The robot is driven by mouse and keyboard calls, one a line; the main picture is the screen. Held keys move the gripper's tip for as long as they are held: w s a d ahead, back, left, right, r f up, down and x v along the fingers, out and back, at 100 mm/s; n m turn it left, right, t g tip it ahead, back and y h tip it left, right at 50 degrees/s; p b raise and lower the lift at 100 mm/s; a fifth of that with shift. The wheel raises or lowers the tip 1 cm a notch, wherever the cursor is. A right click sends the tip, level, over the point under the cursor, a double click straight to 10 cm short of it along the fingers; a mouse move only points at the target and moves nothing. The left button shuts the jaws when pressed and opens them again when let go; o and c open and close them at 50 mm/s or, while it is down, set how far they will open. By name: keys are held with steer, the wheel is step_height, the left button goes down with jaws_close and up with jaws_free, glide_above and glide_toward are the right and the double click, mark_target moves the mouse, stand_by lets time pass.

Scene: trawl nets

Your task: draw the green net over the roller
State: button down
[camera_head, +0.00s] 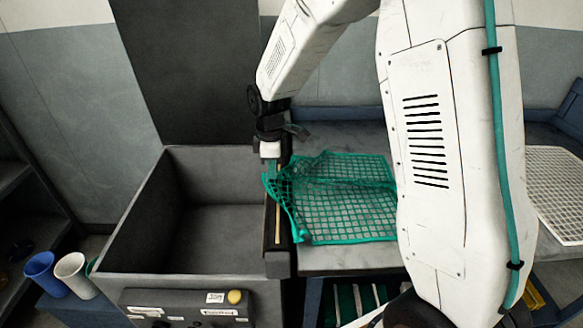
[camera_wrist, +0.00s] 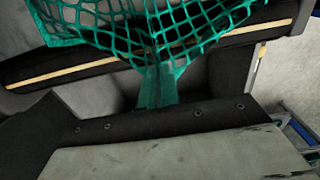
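The green net (camera_head: 345,205) lies spread on the grey table, its left edge raised and gathered toward my gripper. The roller (camera_head: 278,225) is a dark bar with a pale stripe along the right side of the grey bin (camera_head: 135,225). My gripper (camera_head: 270,165) is above the roller's far end, pointing down. In the wrist view the green net (camera_wrist: 160,35) crosses over the roller (camera_wrist: 60,75) and narrows to a bunched strip at my gripper (camera_wrist: 157,103). My gripper appears shut on that strip; the fingertips are partly hidden. My arm hides the net's right edge.
The bin is open and looks empty. A yellow button (camera_head: 235,297) is on its front panel. A blue cup (camera_head: 45,273) and a white cup (camera_head: 75,273) stand at the left. A white net (camera_head: 560,185) lies at the right.

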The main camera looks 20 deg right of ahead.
steer(key=w+a, duration=0.4)
steer(key=a, duration=0.5)
step_height(320, 180, down, 9)
steer(key=shift+a, duration=0.15)
stand_by(0.7)
steer(key=shift+c, duration=1.4)
jaws_free()
step_height(320, 180, up, 6)
steer(key=shift+f, duration=0.25)
steer(key=shift+r, duration=0.1)
